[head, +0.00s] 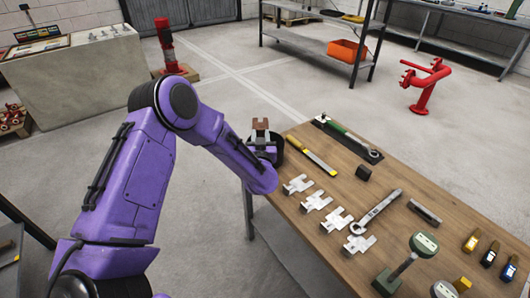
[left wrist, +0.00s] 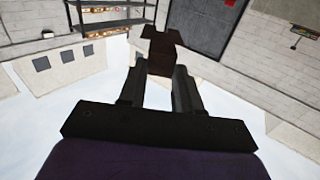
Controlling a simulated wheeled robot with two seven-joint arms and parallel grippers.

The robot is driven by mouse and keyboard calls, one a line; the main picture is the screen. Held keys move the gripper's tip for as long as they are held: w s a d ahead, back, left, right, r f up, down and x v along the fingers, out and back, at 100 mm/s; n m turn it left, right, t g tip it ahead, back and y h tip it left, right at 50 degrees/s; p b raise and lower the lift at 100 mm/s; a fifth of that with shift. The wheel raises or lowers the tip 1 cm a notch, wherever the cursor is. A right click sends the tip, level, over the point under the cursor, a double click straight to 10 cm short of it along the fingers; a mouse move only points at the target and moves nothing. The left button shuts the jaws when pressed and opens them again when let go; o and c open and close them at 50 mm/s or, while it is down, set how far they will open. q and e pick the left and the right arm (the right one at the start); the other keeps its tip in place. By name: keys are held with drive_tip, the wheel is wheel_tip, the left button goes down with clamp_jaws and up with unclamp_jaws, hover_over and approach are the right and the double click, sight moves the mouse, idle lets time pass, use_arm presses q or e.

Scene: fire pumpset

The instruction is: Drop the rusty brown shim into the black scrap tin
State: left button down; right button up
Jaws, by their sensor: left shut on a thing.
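The rusty brown shim (head: 262,125) is held upright in my left gripper (head: 262,137), at the far left corner of the wooden table. In the left wrist view the brown shim (left wrist: 162,52) sits between the two dark fingers of the left gripper (left wrist: 158,78), which is shut on it. A dark rounded shape (head: 278,152) shows just behind and beside the gripper. It may be the black scrap tin, but the arm hides much of it and I cannot tell for certain. My right gripper is not in view.
Open floor lies beyond the table.

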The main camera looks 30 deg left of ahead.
use_arm(q)
wheel_tip(320, 180, down, 6)
drive_tip(key=b, duration=0.4)
drive_tip(key=shift+r, duration=0.25)
drive_tip(key=c, duration=0.7)
unclamp_jaws()
drive_tip(key=v, duration=1)
drive_tip(key=shift+s+d+b, duration=0.2)
drive_tip(key=shift+b, duration=0.15)
